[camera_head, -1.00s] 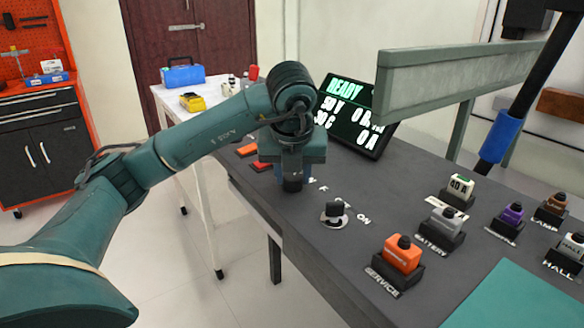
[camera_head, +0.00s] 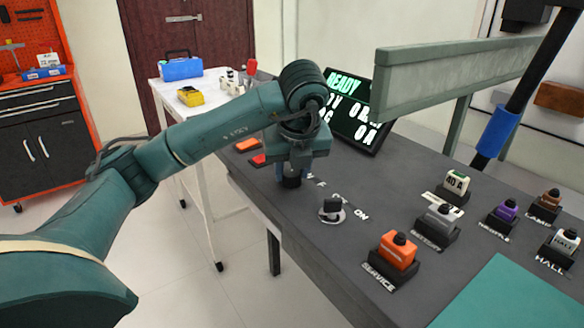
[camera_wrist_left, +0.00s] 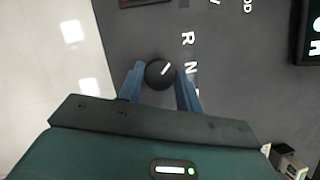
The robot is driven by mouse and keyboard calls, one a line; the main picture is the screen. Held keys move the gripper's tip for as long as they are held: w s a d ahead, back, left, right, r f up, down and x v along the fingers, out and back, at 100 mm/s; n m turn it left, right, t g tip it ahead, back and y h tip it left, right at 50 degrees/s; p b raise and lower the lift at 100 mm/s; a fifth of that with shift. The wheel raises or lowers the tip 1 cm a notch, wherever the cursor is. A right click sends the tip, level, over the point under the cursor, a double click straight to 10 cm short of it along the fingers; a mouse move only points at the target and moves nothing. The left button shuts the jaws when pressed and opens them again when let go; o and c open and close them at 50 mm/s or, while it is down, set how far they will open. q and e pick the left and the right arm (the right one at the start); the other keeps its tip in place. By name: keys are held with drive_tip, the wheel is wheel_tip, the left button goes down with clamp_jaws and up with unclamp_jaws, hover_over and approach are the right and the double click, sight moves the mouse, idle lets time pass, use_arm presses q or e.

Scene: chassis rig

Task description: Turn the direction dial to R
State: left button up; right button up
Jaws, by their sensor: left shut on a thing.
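The direction dial (camera_wrist_left: 160,74) is a round black knob with a white pointer line. In the left wrist view it sits between the blue fingers of my left gripper (camera_wrist_left: 160,88), which is shut on it. The pointer slants up and right, roughly towards the letter R (camera_wrist_left: 188,38). The letter N (camera_wrist_left: 190,68) is lower, beside the knob, and the F below it is partly hidden by a finger. In the head view my left gripper (camera_head: 291,180) points down at the bench, and the dial shows only as a dark bit under it. My right gripper is not in view.
On the grey bench (camera_head: 330,262), a second knob (camera_head: 332,209) stands just right of my left gripper. Orange (camera_head: 398,250), grey and purple modules are further right. A lit READY screen (camera_head: 350,110) stands behind, and a green beam (camera_head: 455,75) crosses above the bench.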

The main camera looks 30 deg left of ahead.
use_arm(q)
drive_tip(key=o, duration=1)
drive_tip(key=p+v, duration=0.3)
drive_tip(key=v, duration=0.4)
drive_tip(key=shift+r+p, duration=0.25)
drive_tip(key=shift+p, duration=0.15)
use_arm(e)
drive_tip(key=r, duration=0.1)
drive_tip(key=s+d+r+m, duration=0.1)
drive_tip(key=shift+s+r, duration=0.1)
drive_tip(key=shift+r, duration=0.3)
